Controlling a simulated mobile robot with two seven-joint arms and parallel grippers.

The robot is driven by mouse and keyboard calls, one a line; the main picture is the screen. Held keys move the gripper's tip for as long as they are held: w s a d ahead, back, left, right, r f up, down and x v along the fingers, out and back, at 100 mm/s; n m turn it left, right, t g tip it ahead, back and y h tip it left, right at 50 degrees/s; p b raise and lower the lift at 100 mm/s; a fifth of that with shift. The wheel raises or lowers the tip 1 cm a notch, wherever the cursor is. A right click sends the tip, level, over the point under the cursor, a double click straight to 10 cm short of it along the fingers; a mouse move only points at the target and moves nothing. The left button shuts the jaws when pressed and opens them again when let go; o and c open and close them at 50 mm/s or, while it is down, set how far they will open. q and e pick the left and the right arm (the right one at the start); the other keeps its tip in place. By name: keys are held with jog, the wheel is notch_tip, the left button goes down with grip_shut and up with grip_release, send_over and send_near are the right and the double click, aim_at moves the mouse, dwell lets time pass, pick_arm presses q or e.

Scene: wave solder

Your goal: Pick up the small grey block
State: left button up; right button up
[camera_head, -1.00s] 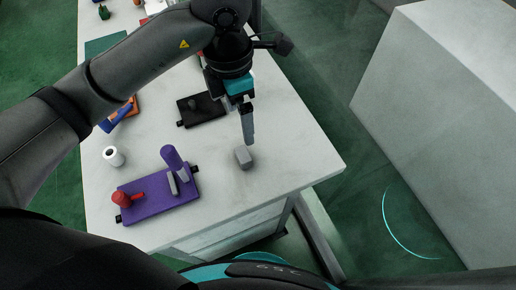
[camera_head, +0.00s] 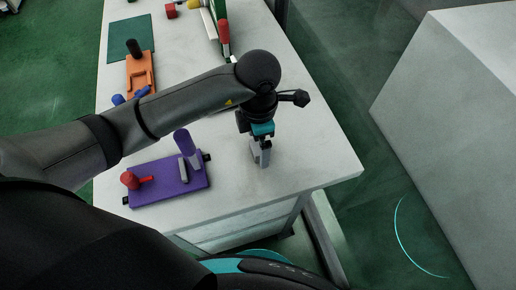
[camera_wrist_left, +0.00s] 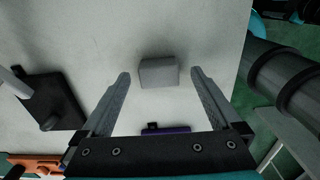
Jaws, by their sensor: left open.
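The small grey block (camera_wrist_left: 158,73) rests on the white table. In the left wrist view it lies between the two spread fingertips, a little beyond them, with a gap on each side. My left gripper (camera_wrist_left: 158,75) is open and empty. In the head view my left gripper (camera_head: 261,158) points down over the table's near right part, and its fingers hide most or all of the block. My right gripper is in neither view.
A purple board (camera_head: 168,184) with a red knob and an upright purple cylinder stands left of the gripper. An orange fixture (camera_head: 140,72) and a green mat (camera_head: 131,38) lie farther back. The white table (camera_head: 310,170) is clear toward its right corner.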

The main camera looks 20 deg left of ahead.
pick_arm(q)
jog(key=shift+f, duration=0.9)
jog(key=shift+c, duration=0.2)
grip_shut()
